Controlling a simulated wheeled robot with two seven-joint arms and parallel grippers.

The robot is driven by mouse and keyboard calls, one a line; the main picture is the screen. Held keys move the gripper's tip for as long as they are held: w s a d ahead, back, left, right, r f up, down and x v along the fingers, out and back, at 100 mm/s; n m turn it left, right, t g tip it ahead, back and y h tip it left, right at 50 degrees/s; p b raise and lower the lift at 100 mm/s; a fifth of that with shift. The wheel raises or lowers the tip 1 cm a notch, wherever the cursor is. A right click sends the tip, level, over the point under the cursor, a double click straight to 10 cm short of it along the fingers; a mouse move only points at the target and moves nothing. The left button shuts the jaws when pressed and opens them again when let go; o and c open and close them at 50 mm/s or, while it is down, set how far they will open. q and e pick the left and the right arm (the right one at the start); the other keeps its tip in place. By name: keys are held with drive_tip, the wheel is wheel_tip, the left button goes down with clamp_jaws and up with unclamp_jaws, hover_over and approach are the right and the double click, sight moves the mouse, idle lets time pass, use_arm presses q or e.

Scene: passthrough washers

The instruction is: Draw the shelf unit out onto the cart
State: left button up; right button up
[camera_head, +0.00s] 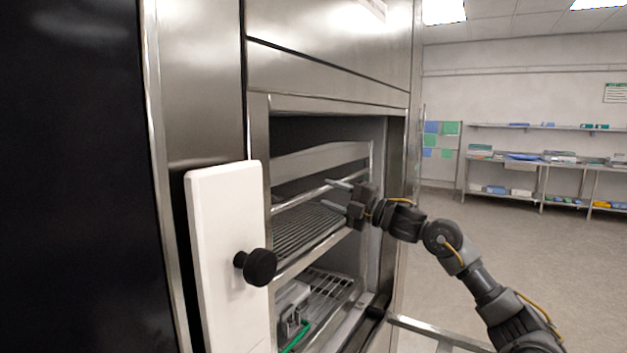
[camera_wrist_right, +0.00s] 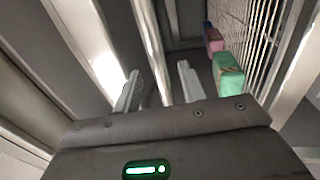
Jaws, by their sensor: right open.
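The shelf unit (camera_head: 300,262) is a metal rack with a ribbed upper shelf and a wire lower shelf. It stands inside the open chamber of the steel washer (camera_head: 330,103). My right gripper (camera_head: 333,195) is open at the unit's front, by its upper horizontal bar (camera_head: 290,206). In the right wrist view, a bright bar (camera_wrist_right: 150,50) runs between the two spread fingers (camera_wrist_right: 160,88); I cannot tell whether they touch it. A metal rail (camera_head: 440,332) at the bottom, right of the chamber, may belong to the cart; the rest is out of view. My left gripper is not in view.
A white panel with a round black knob (camera_head: 257,267) stands at the chamber's left. Grey items and a green strip (camera_head: 295,338) lie on the lower shelf. Coloured boxes (camera_wrist_right: 228,73) show beside a wire grid in the wrist view. Open floor (camera_head: 540,240) lies at right, before wall shelves.

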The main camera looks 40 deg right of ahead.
sight(324, 189)
drive_tip(key=p+x, duration=0.1)
drive_tip(key=x, duration=0.1)
drive_tip(key=p+x, duration=0.1)
drive_tip(key=x, duration=0.1)
drive_tip(key=shift+r, duration=0.3)
drive_tip(key=shift+w+a+f+p, duration=0.1)
drive_tip(key=shift+w+a+p, duration=0.15)
drive_tip(key=shift+w+p, duration=0.4)
drive_tip(key=shift+w, duration=0.1)
clamp_jaws()
idle(0.6)
